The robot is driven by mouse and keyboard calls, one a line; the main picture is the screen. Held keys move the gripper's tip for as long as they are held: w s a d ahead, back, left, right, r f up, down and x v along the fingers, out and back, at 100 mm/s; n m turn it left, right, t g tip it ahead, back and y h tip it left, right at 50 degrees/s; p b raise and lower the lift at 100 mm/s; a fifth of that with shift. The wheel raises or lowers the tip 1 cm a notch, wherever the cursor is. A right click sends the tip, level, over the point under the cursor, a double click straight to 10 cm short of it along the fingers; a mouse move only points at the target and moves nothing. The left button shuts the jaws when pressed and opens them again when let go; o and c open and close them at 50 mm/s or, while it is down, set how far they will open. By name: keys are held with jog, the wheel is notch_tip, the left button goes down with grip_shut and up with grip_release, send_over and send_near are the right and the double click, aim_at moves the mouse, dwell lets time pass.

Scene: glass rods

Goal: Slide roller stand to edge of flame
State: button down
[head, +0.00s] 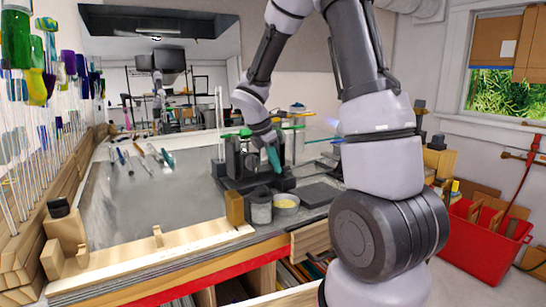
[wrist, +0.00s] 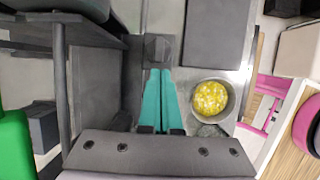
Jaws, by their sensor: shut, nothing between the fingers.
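The dark roller stand (head: 236,160) stands on the grey bench, with a green rod across its top. In the wrist view its dark frame (wrist: 62,80) fills the left side. My gripper (head: 275,166) has teal fingers, close together and empty, pointing down at the stand's right side. In the wrist view my gripper (wrist: 160,74) has its tips at a small dark block (wrist: 158,48); I cannot tell whether they touch. A faint bluish flame (head: 334,123) shows right of the stand, partly behind my arm.
A bowl of yellow bits (head: 286,202) and a grey cup (head: 260,208) stand at the bench's front. A dark flat plate (head: 316,194) lies to their right. Several tools (head: 140,155) lie at the back left. The metal bench top (head: 150,205) is clear at the left.

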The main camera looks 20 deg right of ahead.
jog(key=shift+f, duration=0.1)
jog(key=d, duration=0.3)
jog(key=w+d, duration=0.1)
jog(key=d, duration=0.3)
jog(key=w+d, duration=0.1)
jog(key=d, duration=0.3)
jog(key=shift+w+d, duration=0.1)
jog(key=shift+d, duration=0.05)
